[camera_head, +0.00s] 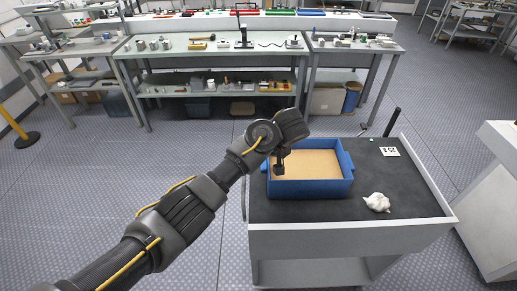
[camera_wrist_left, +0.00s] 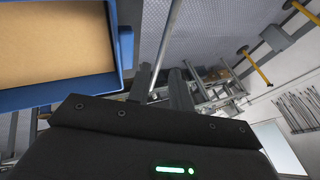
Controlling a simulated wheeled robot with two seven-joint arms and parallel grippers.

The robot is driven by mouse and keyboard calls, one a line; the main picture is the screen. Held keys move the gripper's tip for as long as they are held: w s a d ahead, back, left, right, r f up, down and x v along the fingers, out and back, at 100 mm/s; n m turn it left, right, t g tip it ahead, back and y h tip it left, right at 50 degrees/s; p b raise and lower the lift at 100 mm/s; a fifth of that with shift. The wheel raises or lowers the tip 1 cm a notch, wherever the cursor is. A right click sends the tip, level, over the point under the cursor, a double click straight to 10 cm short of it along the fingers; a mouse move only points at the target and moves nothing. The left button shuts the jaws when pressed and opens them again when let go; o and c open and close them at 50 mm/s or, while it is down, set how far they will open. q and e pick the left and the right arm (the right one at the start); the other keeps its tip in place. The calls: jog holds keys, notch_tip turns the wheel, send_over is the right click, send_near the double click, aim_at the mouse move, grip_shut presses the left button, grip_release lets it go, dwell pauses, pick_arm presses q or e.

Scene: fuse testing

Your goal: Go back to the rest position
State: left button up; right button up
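My left arm comes in from the lower left in the head view. Its wrist is raised beside and over the left part of the blue box, and the left gripper (camera_head: 279,169) points down there. In the left wrist view the two dark fingers (camera_wrist_left: 162,86) stand apart with a gap between them, and I see nothing held. The blue box (camera_head: 310,188) has a bare tan bottom and looks empty. Its corner also shows in the left wrist view (camera_wrist_left: 125,45). My right gripper is in neither view.
The box sits on a dark-topped cart (camera_head: 400,205). A crumpled white item (camera_head: 377,202) and a white label card (camera_head: 389,151) lie on the cart to its right. A workbench (camera_head: 215,48) with small parts stands behind. Open floor (camera_head: 190,150) lies between.

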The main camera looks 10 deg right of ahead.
pick_arm(q)
jog(key=shift+w, duration=0.1)
jog(key=p+x, duration=0.1)
jog(key=x, duration=0.9)
jog(key=shift+w+f+p, duration=0.15)
jog(key=shift+f+p, duration=0.1)
jog(key=shift+p, duration=0.05)
